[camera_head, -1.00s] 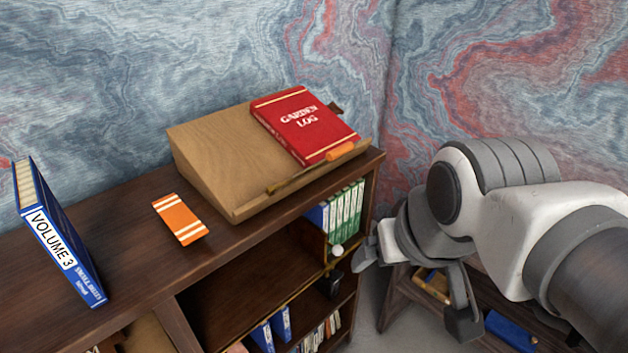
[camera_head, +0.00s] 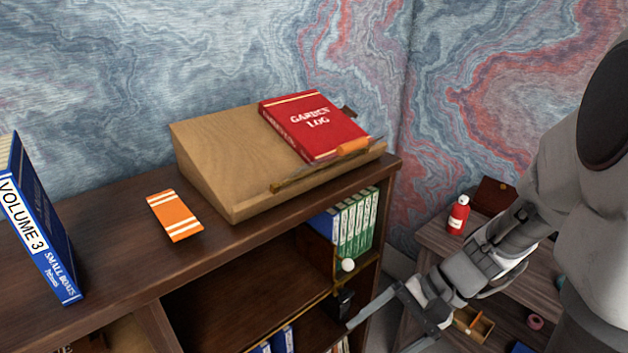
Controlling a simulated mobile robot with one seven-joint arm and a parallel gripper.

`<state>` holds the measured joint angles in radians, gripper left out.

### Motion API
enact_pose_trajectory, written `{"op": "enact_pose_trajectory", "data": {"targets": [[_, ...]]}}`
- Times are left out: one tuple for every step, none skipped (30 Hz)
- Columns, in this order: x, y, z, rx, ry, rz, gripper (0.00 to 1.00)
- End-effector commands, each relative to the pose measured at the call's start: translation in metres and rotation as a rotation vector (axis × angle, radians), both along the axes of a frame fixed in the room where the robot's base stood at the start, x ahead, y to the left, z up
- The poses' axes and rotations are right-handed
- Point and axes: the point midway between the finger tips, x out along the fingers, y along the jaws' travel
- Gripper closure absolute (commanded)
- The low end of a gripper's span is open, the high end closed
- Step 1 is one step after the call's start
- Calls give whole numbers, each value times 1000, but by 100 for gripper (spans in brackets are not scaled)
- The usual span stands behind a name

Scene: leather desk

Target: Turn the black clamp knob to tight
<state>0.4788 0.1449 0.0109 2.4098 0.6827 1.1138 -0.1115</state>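I cannot clearly make out the black clamp knob. A small black object (camera_head: 343,302) shows in the shelf opening below the white ball knob (camera_head: 348,265), partly in shadow, and I cannot tell whether it is the clamp knob. A small dark brown piece (camera_head: 349,112) sticks out behind the red book on the slanted wooden desk. My gripper (camera_head: 386,336) is low at the right end of the bookcase, near the black object. Its fingers are spread apart with nothing visible between them. The lower fingertip is near the picture's bottom edge.
The slanted desk (camera_head: 215,150) bears a red Garden Log book (camera_head: 312,125) and an orange-handled tool (camera_head: 354,146). An orange card (camera_head: 175,215) and a blue Volume 3 book (camera_head: 40,225) are on the bookcase top (camera_head: 110,240). A red bottle (camera_head: 459,215) stands on the right table.

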Motion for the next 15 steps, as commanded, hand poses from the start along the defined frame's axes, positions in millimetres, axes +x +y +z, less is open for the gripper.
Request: {"op": "enact_pose_trajectory", "data": {"targets": [[3,-2,-19,71,45,-72,12],[6,-3,-25,112,67,-112,12],[10,-4,-33,165,92,-165,12],[13,-6,-39,207,110,-207,12],[16,-7,-45,248,126,-248,12],[21,-10,-52,303,147,-304,12],[24,-13,-58,344,162,-346,12],[28,-16,-64,386,175,-389,12],[33,-20,-72,441,192,-448,12],[37,-24,-78,483,203,-492,12],[41,-29,-84,524,213,-537,12],[46,-36,-92,580,225,-598,12],[49,-41,-99,620,232,-644,12],[53,-47,-106,662,239,-690,12],[57,-55,-115,715,245,-751,12]]}}
